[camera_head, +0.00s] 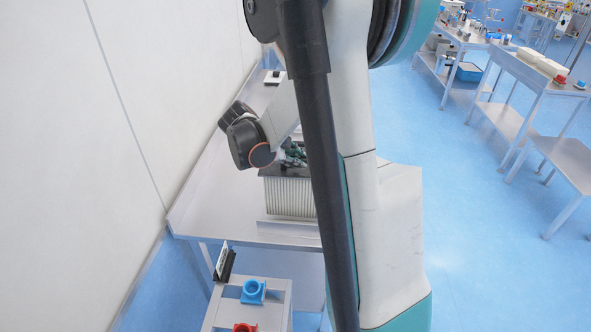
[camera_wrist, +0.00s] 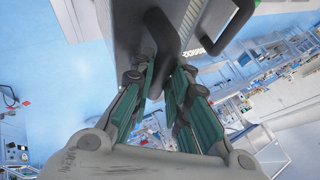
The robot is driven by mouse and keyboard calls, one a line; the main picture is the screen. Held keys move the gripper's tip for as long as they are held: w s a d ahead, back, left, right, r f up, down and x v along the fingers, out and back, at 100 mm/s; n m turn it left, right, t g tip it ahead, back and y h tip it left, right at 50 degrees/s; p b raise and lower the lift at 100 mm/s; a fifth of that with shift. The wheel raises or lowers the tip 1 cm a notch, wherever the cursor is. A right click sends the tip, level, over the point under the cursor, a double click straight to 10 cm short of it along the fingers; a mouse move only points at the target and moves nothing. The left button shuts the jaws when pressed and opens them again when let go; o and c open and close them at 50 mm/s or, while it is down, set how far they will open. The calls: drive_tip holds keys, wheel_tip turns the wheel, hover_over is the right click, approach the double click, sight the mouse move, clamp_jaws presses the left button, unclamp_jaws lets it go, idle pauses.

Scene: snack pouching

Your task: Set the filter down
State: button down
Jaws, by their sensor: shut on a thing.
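The filter is a pale, pleated box (camera_head: 289,197) with a dark top, in the middle of the head view. It hangs or stands at the front part of the metal table; I cannot tell whether its base touches the surface. My gripper (camera_head: 293,154) is above its top, partly hidden by my arm. In the wrist view, my gripper (camera_wrist: 167,75) has its green fingers closed around a dark handle on the filter (camera_wrist: 122,22). My arm covers the filter's right side in the head view.
The metal table (camera_head: 215,205) runs along a white wall (camera_head: 130,100). A small stand below it carries a blue fitting (camera_head: 253,291) and a red fitting (camera_head: 244,327). A dark-based item (camera_head: 274,77) lies farther back. Other benches (camera_head: 535,75) stand at right across open blue floor.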

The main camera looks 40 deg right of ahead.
sight(299, 170)
wheel_tip(299, 170, down, 4)
drive_tip(key=shift+r+b, duration=0.15)
drive_tip(key=shift+b, duration=0.15)
drive_tip(key=shift+r, duration=0.1)
drive_tip(key=c, duration=1.5)
unclamp_jaws()
drive_tip(key=shift+c, duration=0.2)
